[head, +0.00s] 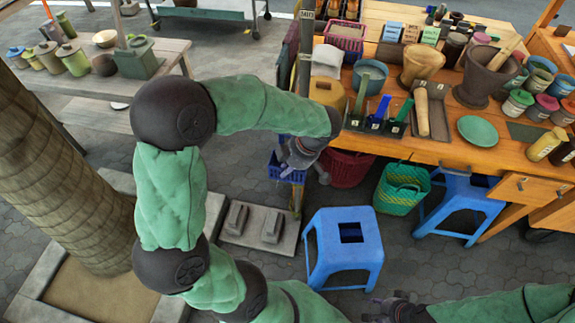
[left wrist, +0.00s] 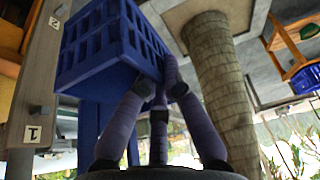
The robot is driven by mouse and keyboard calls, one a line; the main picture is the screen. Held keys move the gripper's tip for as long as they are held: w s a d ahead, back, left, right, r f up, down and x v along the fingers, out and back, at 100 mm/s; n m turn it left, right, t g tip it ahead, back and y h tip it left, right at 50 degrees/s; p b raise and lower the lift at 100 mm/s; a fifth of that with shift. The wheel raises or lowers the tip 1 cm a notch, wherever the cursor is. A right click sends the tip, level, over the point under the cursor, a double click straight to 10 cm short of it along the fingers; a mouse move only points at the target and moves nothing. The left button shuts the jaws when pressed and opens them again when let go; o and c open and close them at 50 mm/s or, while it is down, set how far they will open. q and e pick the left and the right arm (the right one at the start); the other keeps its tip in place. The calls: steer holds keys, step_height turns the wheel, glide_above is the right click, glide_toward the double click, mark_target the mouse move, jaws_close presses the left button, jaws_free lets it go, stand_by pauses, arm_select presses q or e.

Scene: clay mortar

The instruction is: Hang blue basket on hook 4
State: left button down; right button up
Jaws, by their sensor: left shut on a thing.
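The blue basket (head: 281,170) hangs from my left gripper (head: 302,157), beside the left end of the orange work table. In the left wrist view the blue basket (left wrist: 105,45) sits tilted at the fingertips, and my left gripper (left wrist: 157,88) is shut on it. A pale post (left wrist: 45,75) at the left of that view carries labels 1 and 2 with small hooks. The basket is close to this post, but I cannot tell whether they touch. Hook 4 cannot be made out. My right gripper (head: 392,306) is low at the bottom edge, partly cut off, its fingers unclear.
The orange table (head: 440,150) holds bowls, mortars and jars. A red basket (head: 346,168) and a green basket (head: 402,187) stand under its front edge. A blue stool (head: 343,243) stands in front on the paving. A thick trunk (head: 60,170) rises at left.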

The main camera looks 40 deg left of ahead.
arm_select(q)
steer(key=s+d+b, duration=0.1)
steer(key=s+d, duration=0.2)
steer(key=s, duration=0.3)
steer(key=shift+s+d, duration=0.3)
steer(key=shift+s, duration=0.05)
stand_by(0.6)
